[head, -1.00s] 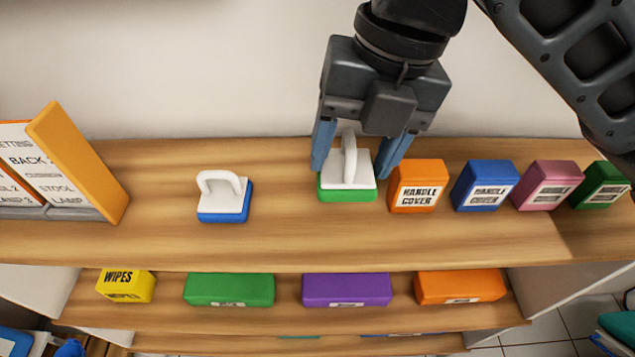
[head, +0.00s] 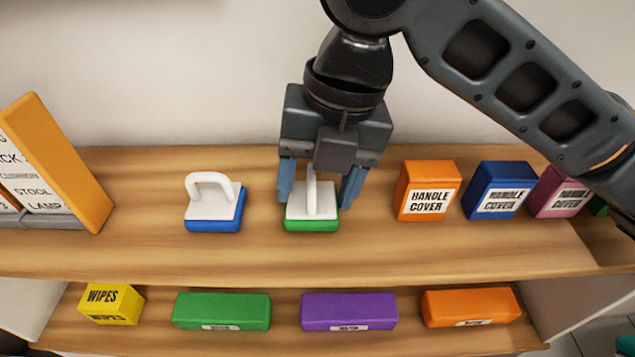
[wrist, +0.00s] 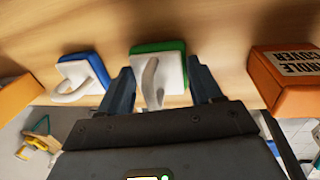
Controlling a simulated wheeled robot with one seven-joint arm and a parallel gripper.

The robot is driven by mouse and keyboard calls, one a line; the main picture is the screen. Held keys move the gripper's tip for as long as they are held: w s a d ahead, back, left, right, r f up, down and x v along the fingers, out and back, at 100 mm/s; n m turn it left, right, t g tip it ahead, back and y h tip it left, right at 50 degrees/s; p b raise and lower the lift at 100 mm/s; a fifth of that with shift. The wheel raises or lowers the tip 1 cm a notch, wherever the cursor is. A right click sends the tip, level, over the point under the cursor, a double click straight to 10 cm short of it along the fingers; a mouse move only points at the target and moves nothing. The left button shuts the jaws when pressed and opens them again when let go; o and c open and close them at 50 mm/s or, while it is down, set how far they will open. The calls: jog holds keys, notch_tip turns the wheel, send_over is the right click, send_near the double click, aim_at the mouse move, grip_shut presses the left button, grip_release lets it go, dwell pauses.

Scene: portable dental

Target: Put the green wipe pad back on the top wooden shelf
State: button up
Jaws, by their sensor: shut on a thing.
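The green wipe pad (head: 311,225) has a green base, a white top and an upright white handle. It is level, at or just above the top wooden shelf (head: 370,248); I cannot tell whether it touches the wood. My gripper (head: 316,196) points down from above and is shut on the pad, one blue finger at each side of its white top. The wrist view also shows the pad (wrist: 160,50) between my fingers (wrist: 160,90). Its underside is hidden.
A similar blue pad (head: 214,224) stands to the left, with a gap. An orange handle cover box (head: 428,190) and a blue box (head: 497,190) stand to the right. An orange-sided sign rack (head: 75,165) is at far left. The shelf's front strip is clear.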

aim_at(336, 198)
jog(key=shift+f, duration=0.1)
jog(key=o, duration=1.1)
jog(key=r+p, duration=0.3)
jog(key=r, duration=0.1)
jog(key=d+r+p, duration=0.1)
jog(key=r+p, duration=0.2)
jog(key=r, duration=0.1)
jog(key=d+r+p, duration=0.1)
jog(key=r+p, duration=0.1)
jog(key=r, duration=0.2)
jog(key=shift+d+p, duration=0.15)
jog(key=shift+p, duration=0.25)
